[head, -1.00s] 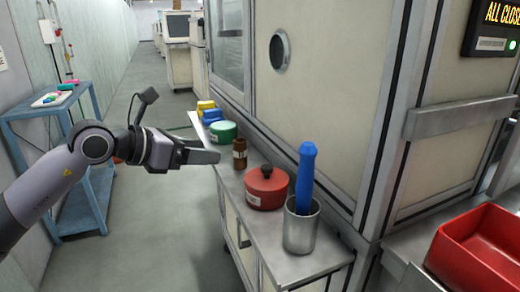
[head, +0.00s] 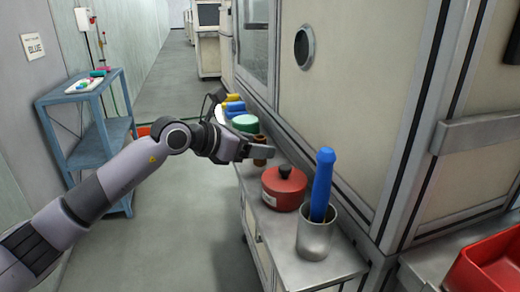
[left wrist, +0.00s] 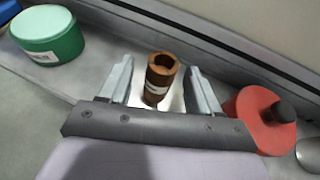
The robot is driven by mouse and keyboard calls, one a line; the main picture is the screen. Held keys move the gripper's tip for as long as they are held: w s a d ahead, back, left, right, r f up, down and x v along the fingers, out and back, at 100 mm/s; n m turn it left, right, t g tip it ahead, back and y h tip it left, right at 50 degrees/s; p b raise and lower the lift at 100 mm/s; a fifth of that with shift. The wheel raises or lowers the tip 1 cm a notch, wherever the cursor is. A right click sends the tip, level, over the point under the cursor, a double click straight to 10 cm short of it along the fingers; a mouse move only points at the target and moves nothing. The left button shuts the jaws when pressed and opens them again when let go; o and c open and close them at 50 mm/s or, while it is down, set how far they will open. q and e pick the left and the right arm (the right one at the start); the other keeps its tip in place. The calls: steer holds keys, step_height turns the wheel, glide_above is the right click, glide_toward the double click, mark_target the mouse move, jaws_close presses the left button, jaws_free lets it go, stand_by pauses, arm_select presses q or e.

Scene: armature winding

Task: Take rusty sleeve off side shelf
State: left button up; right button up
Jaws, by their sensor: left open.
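The rusty sleeve (left wrist: 160,77) is a brown hollow cylinder with a pale label, upright on the side shelf (left wrist: 45,90). In the left wrist view it stands between the two open fingers of my left gripper (left wrist: 158,85), with a gap on each side. In the head view my left gripper (head: 255,151) hides much of the sleeve (head: 259,160). I cannot tell from these views whether the fingers reach fully around it. My right gripper is not in view.
A green round tin (left wrist: 48,35) stands left of the sleeve in the wrist view, and a red lidded pot (head: 284,190) is close on the other side. A metal cup (head: 315,235) holds a blue-handled tool (head: 322,183). A cabinet wall (head: 360,90) rises behind the shelf.

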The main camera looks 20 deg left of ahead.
arm_select(q)
steer(key=c, duration=1.2)
steer(key=shift+o, duration=0.2)
